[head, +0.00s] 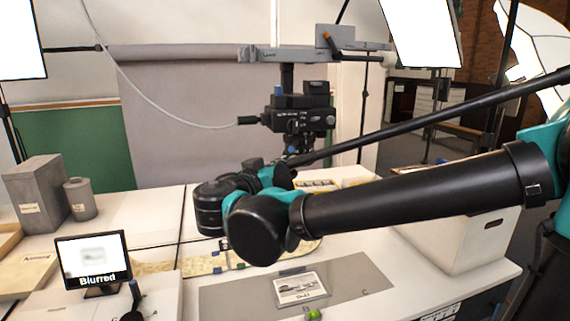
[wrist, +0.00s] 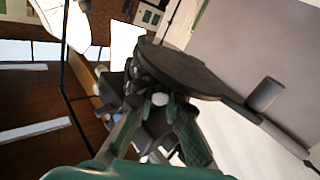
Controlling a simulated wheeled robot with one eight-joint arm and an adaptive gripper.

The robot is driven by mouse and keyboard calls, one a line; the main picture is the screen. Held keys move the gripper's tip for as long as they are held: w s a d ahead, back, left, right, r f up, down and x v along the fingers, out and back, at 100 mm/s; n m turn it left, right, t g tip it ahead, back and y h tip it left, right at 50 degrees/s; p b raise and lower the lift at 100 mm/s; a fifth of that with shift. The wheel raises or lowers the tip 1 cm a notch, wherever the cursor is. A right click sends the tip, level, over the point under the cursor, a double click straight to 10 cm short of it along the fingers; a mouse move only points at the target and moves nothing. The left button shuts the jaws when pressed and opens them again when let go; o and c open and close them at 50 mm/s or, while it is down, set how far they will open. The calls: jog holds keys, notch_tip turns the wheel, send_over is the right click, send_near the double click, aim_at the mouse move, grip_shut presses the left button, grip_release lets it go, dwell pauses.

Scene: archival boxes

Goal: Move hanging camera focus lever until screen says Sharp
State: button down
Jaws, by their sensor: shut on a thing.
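The black camera (head: 300,112) hangs from a grey rail above the table, lens side down. The small screen (head: 93,258) at the left of the head view reads "Blurred" under a hazy picture. In the wrist view my gripper (wrist: 158,108) has its green-padded fingers closed in on a small part with a pale round end, below a large dark disc (wrist: 180,70). This part appears to be the focus lever, but its shape is mostly hidden by the fingers. In the head view my arm's wrist is just below the camera and hides the fingertips.
A grey mat (head: 225,298) with a printed card (head: 298,290) lies under my arm. A white bin (head: 465,240) is at the right. A pale cable runs to the camera's left side.

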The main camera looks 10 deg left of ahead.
jog(key=shift+d+y, duration=0.15)
jog(key=shift+y, duration=0.15)
jog(key=shift+s+d+n+t+y, duration=0.1)
jog(key=shift+d+n+y, duration=0.3)
jog(key=shift+y, duration=0.3)
jog(key=shift+d+n+t+y, duration=0.1)
jog(key=shift+d+n+y, duration=0.15)
jog(key=shift+n+y, duration=0.4)
jog(key=shift+s+d+n+t+y, duration=0.1)
jog(key=shift+d+n+y, duration=0.25)
jog(key=shift+y, duration=0.4)
jog(key=shift+w+d+n+y, duration=0.1)
jog(key=shift+d+n+y, duration=0.4)
jog(key=shift+n+y, duration=0.4)
jog(key=shift+w+d+n+y, duration=0.1)
jog(key=shift+d+n+y, duration=0.45)
jog(key=shift+y, duration=0.65)
jog(key=shift+a+g+y, duration=0.1)
jog(key=shift+g+y, duration=0.2)
jog(key=shift+g, duration=0.1)
jog(key=c, duration=1.6)
grip_release()
jog(key=shift+v, duration=6)
